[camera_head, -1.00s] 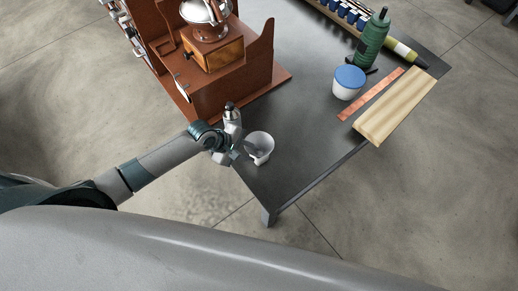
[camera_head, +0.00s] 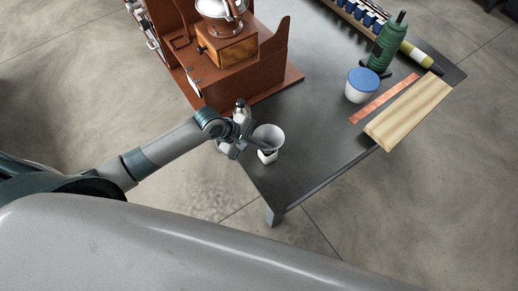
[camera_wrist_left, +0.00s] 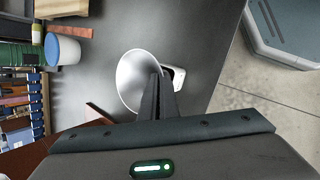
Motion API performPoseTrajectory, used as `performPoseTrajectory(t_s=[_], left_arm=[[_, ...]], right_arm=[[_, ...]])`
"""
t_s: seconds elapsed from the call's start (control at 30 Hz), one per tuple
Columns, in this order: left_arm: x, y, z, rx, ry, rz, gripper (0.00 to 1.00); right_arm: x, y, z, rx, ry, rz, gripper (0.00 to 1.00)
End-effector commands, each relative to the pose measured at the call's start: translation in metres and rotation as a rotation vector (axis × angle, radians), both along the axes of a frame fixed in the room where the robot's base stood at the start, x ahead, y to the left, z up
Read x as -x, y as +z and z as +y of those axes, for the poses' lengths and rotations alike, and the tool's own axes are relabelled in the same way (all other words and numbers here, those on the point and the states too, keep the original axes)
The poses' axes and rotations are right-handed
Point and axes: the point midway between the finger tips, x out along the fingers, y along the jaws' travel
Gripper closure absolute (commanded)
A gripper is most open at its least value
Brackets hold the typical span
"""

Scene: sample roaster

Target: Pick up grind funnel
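The grind funnel (camera_head: 268,135) is a pale grey cone with a wide open mouth, near the table's front left corner. In the left wrist view the funnel (camera_wrist_left: 135,78) shows its mouth beside the fingers. My left gripper (camera_head: 258,150) reaches it from the left. Its fingers (camera_wrist_left: 160,98) are close together against the funnel's side and look shut on it; they hide part of its wall. A small white piece (camera_head: 267,157) shows just below the fingers, and also in the wrist view (camera_wrist_left: 180,76). I cannot tell whether it touches the funnel. My right gripper is not in view.
A brown wooden stand with a grinder (camera_head: 228,45) stands behind the gripper. The table (camera_head: 320,125) between is clear.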

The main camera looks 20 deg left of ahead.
Motion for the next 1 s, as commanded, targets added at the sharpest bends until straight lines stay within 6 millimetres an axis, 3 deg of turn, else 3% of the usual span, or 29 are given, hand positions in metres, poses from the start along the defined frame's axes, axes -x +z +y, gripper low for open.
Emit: performPoseTrajectory(t_s=[0.6, 1.0], left_arm=[[0.097, 0.059, -0.013, 0.001, -0.001, -0.001, 1.0], [0.115, 0.072, -0.016, 0.0, 0.001, -0.001, 1.0]], right_arm=[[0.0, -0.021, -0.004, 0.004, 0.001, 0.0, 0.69], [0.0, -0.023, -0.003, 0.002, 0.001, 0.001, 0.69]])
